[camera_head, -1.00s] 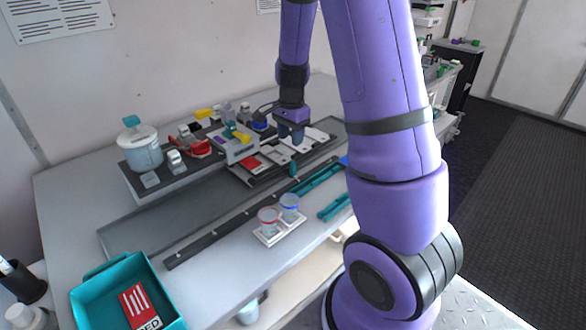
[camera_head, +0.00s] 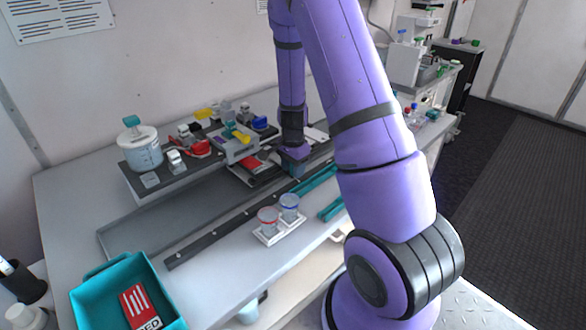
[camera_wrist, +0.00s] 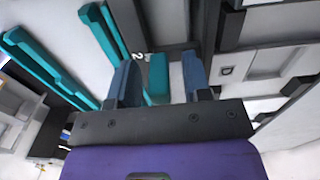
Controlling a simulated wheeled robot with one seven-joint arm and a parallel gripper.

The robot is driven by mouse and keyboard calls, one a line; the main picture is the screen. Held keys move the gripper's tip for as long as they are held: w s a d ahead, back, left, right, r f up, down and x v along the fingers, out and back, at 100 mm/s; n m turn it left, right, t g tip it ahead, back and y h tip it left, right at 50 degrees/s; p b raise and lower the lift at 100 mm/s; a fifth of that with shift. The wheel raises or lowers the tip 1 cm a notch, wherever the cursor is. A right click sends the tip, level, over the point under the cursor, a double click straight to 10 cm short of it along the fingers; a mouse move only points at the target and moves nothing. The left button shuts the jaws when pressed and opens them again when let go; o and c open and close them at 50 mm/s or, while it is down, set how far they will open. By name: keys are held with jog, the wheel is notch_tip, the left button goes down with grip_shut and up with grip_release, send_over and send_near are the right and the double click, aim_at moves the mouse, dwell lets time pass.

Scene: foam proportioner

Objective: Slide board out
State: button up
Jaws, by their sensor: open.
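The dark board (camera_head: 243,172) lies on the bench at the foot of the device, with a red and white card and pale frames on it. My gripper (camera_head: 296,174) points down at the board's front side, near the long dark rail (camera_head: 215,240), and hides part of both. In the wrist view my gripper (camera_wrist: 158,66) is open, and a small teal tab (camera_wrist: 158,78) lies between its two blue fingers, with gaps at both sides. I cannot tell whether the fingers are down at the tab's height. A "2" mark shows beside it.
Teal rails (camera_head: 318,182) lie to the right of my gripper. Two cups (camera_head: 268,219) stand on a white holder at the front edge. A teal bin (camera_head: 98,290) is at the front left. A white jar (camera_head: 140,152) stands on the raised dark platform at the back left.

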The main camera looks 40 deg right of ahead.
jog(key=shift+f, duration=0.2)
grip_shut()
jog(key=d, duration=1.5)
jog(key=shift+w+d+r, duration=0.1)
jog(key=shift+w+d, duration=0.05)
jog(key=shift+w, duration=0.25)
jog(key=shift+d, duration=0.1)
grip_release()
jog(key=shift+d, duration=0.1)
